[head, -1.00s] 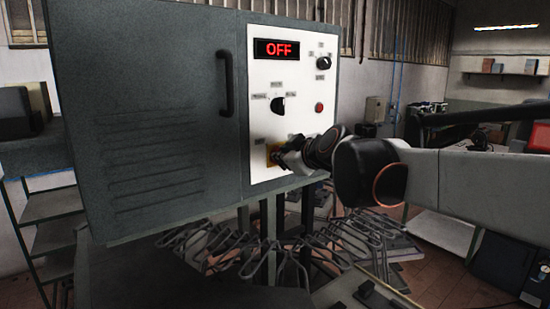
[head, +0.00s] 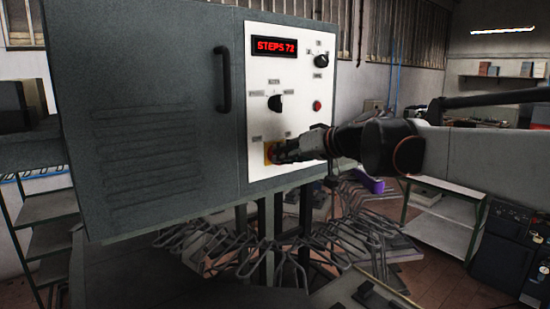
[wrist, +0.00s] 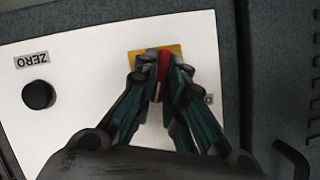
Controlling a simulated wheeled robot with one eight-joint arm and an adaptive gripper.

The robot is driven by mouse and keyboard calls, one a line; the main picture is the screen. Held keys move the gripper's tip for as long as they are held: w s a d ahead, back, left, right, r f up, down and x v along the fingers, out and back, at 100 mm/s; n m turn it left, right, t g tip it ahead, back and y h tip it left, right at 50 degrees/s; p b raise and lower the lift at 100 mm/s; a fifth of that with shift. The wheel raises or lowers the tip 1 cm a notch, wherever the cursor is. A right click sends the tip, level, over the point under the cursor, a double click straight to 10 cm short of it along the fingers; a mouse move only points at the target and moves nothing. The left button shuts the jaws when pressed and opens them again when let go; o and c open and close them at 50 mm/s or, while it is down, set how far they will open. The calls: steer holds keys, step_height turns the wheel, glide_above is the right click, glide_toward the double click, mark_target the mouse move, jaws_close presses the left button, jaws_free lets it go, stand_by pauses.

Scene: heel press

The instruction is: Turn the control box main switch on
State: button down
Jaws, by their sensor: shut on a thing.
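The grey control box (head: 150,100) fills the left and middle of the head view. Its white panel (head: 262,90) carries a lit red display (head: 275,46) reading "STEPS 72". The main switch is a red handle (wrist: 164,66) on a yellow plate (wrist: 142,58); the yellow plate also shows low on the panel in the head view (head: 268,150). My gripper (wrist: 163,84) is shut on the red handle, one finger on each side, and the fingers hide part of it. In the head view my gripper (head: 277,152) reaches the switch from the right.
The panel also has two black knobs (head: 276,103) (head: 321,61) and a red button (head: 317,105). A black door handle (head: 223,80) sticks out left of the panel. Bent metal racks stand below the box. Shelves (head: 45,207) stand at the left.

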steer(key=m+y+b, duration=0.1)
steer(key=m+y, duration=0.1)
steer(key=m, duration=0.1)
steer(key=shift+d+f+g, duration=0.1)
steer(key=shift+f+g, duration=0.05)
steer(key=shift+g, duration=0.15)
steer(key=shift+m+b, duration=0.3)
steer(key=c, duration=1.7)
jaws_free()
steer(key=shift+o, duration=0.2)
steer(key=v, duration=1.2)
steer(key=shift+d, duration=0.1)
